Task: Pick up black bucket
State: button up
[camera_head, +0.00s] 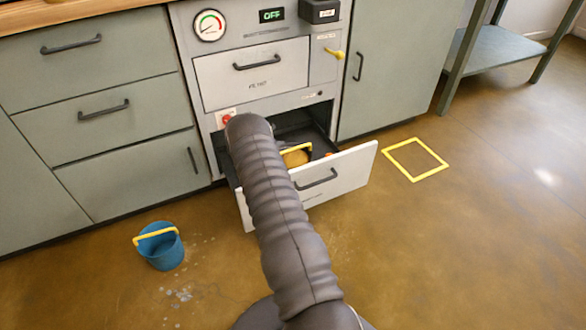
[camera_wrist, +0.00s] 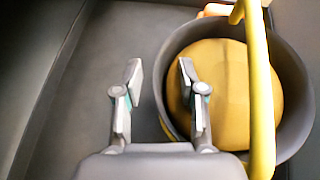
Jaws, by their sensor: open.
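The black bucket (camera_wrist: 298,90) shows dark grey in the wrist view, with a raised yellow handle and ochre-yellow contents. It stands in the pulled-out lower drawer (camera_head: 340,175). In the head view its handle and yellow contents show (camera_head: 295,158), and my arm hides part of it. My gripper (camera_wrist: 160,73) is open and empty, above the drawer. In the wrist view its left finger appears outside the bucket and its right finger over the bucket's left part, so the left rim lies between them. The handle is to the right of both fingers. I cannot tell how high the fingertips are.
A blue bucket (camera_head: 162,247) with a yellow handle stands on the floor at left. A yellow square outline (camera_head: 415,160) marks the floor at right. An orange thing (camera_wrist: 213,10) lies behind the bucket. The drawer walls are close around my gripper.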

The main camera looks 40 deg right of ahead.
grip_shut()
